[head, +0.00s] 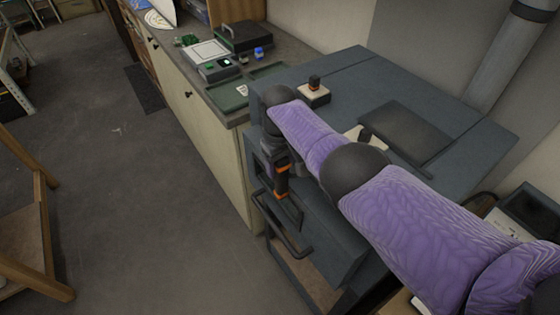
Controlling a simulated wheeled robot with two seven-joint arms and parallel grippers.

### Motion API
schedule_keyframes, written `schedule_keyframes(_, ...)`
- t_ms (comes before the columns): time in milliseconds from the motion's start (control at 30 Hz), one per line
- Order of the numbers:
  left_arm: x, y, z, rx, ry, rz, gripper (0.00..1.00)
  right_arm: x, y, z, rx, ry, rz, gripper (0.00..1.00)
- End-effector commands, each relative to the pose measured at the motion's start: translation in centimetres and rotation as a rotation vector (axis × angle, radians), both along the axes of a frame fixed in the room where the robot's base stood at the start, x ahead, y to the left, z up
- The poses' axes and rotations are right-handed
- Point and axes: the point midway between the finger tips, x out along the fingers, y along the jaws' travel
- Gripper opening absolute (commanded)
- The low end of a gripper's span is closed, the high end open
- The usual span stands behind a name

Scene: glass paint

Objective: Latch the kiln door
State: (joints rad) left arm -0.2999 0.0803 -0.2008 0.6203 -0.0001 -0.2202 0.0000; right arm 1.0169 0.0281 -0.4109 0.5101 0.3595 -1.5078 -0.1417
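The blue-grey kiln (335,85) stands at the right, against the wall. Its door (335,240) is on the front side, with a dark bar handle (290,243) low on it. I cannot tell whether the door is fully closed, and I cannot make out the latch. My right arm reaches over the kiln top from the lower right. My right gripper (288,205), dark with orange parts, points down at the kiln front, just above the bar handle. Whether its fingers are open or shut is unclear. My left gripper is out of view.
A bench (205,125) left of the kiln holds a green tray (262,82), a black case (243,38) and small items. A block with a dark knob (313,92) sits on the kiln. A wooden frame (40,205) stands at left. The floor (150,220) between is clear.

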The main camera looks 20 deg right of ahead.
Motion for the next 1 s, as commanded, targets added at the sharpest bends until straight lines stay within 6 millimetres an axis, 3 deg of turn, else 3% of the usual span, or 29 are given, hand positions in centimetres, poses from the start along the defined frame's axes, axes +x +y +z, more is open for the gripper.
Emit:
schedule_keyframes(33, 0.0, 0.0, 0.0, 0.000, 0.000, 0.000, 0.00, 0.0, 0.0, 0.0, 0.001, -0.002, 0.000, 0.73)
schedule_keyframes(100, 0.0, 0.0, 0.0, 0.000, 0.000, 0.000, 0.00, 0.1, 0.0, 0.1, 0.001, -0.003, 0.000, 0.83)
schedule_keyframes(367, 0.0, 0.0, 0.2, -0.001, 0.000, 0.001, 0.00, 0.1, 0.0, 0.4, 0.001, -0.006, 0.001, 0.83)
schedule_keyframes(600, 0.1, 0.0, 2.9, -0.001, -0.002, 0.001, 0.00, 0.3, 0.1, 5.9, 0.001, -0.009, 0.001, 0.83)
schedule_keyframes(700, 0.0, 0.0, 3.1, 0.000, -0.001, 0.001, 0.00, 0.3, 0.0, 8.0, 0.001, -0.010, 0.001, 0.83)
schedule_keyframes(833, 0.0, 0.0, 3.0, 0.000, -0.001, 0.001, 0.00, 0.3, 0.1, 9.6, 0.001, -0.007, 0.001, 0.83)
schedule_keyframes(1000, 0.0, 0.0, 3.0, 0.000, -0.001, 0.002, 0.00, 0.2, 0.1, 10.1, 0.000, -0.004, 0.000, 0.83)
